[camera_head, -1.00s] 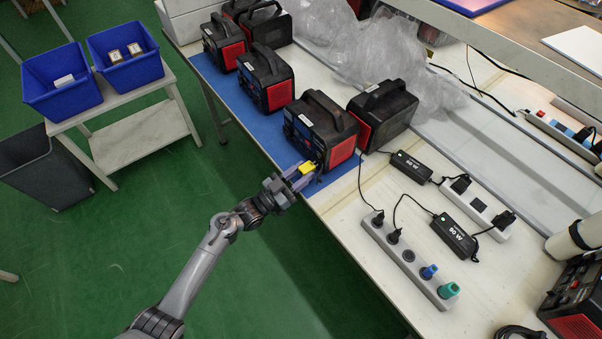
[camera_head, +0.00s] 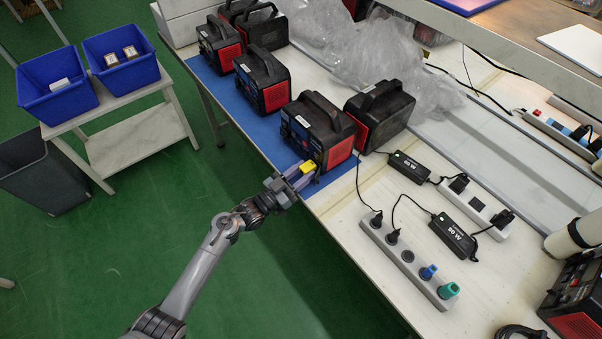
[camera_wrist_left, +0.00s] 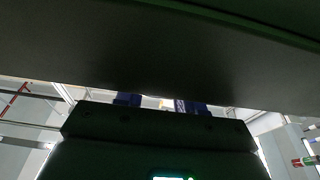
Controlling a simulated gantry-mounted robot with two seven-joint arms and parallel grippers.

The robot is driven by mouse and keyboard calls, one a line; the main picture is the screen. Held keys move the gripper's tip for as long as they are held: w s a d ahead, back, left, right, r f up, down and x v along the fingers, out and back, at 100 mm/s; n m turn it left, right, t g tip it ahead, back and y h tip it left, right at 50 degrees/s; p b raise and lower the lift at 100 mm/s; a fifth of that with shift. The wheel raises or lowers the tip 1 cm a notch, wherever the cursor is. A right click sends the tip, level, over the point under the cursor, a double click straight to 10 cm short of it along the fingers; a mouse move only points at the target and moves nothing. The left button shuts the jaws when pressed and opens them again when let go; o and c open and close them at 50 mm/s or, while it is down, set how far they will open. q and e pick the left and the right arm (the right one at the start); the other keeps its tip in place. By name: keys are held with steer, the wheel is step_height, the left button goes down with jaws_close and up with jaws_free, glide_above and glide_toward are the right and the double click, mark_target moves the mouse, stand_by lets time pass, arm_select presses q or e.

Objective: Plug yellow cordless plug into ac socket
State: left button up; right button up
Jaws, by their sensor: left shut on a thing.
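The yellow plug (camera_head: 308,167) is held between the fingers of my left gripper (camera_head: 303,172), which is shut on it. The gripper is at the front edge of the bench, right by the front face of the nearest black and red power station (camera_head: 318,129). The AC socket is not clearly visible; whether the plug touches the power station's face cannot be told. The left wrist view is dark, with a large dark surface (camera_wrist_left: 160,50) close above and a small lit display (camera_wrist_left: 172,178) at the bottom. My right gripper is not in view.
Another power station (camera_head: 379,114) stands just behind, and several more stand farther left on the blue mat (camera_head: 233,96). A grey power strip (camera_head: 408,262) with plugs and black adapters (camera_head: 452,237) lie to the right. Blue bins (camera_head: 122,56) stand on a side table.

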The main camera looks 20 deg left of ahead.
arm_select(q)
steer(key=shift+w+d, duration=0.1)
steer(key=shift+w, duration=0.1)
stand_by(0.6)
steer(key=o, duration=1.1)
steer(key=shift+o, duration=0.2)
steer(key=shift+s, duration=0.1)
steer(key=p+v, duration=0.2)
steer(key=v, duration=0.8)
steer(key=shift+s+a, duration=0.25)
steer(key=shift+s, duration=0.05)
steer(key=shift+f, duration=0.15)
